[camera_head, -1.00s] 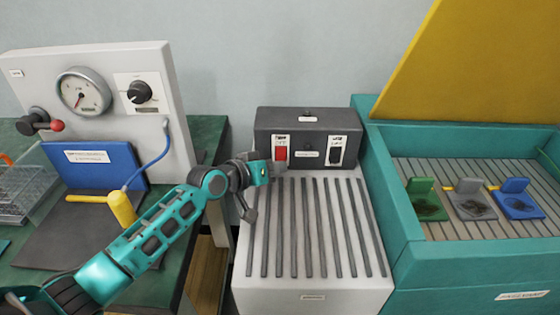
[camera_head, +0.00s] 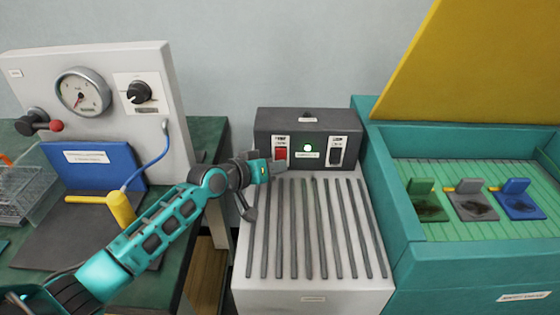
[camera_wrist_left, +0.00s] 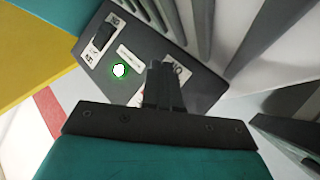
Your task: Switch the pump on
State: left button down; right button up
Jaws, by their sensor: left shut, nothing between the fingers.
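The dark control box (camera_head: 265,125) stands at the back of the grey ribbed unit. It has a red rocker switch (camera_head: 281,154) on the left and a black rocker switch (camera_head: 336,156) on the right. A small green lamp (camera_head: 308,147) between them is lit; the lamp also glows in the left wrist view (camera_wrist_left: 120,70). My left gripper (camera_head: 279,165) is shut and empty, its tips at the red switch. In the left wrist view the shut fingers (camera_wrist_left: 162,75) cover most of the red switch, and I cannot tell whether they touch it. My right gripper is not in view.
A teal tank (camera_head: 375,175) with a raised yellow lid (camera_head: 480,65) stands at the right, holding green, grey and blue cases. At the left are a gauge panel (camera_head: 110,60), a blue panel (camera_head: 130,165) and a yellow-handled tool (camera_head: 121,207). The ribbed top is clear.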

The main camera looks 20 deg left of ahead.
pick_arm(q)
jog(key=shift+s+d+p, duration=0.2)
jog(key=shift+s+p, duration=0.55)
jog(key=shift+p, duration=0.05)
jog(key=shift+r, duration=0.1)
jog(key=s+p, duration=0.2)
jog(key=s+d+p, duration=0.1)
jog(key=shift+r, duration=0.35)
jog(key=shift+s+d+p, duration=0.2)
jog(key=shift+s+p, duration=0.65)
jog(key=shift+f, duration=0.1)
